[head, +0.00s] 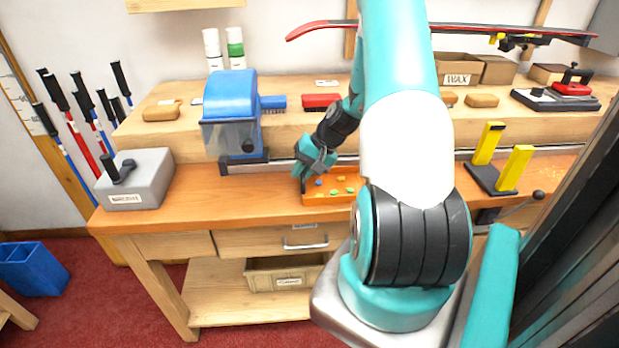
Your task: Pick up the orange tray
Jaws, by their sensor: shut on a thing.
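The orange tray (327,199) sits at the front of the orange-brown bench top, left of my arm. My gripper (304,184) is at the tray's left edge, pointing down, and is shut on that edge. The fingertips are small and partly dark in this view. The tray looks level, and I cannot tell whether it is clear of the bench top.
A blue machine (231,114) stands behind and left of the tray. A grey box (137,180) is at the bench's left end. Yellow upright blocks (515,168) stand to the right. Bare bench top (220,197) lies left of the tray. A ski (480,28) hangs above.

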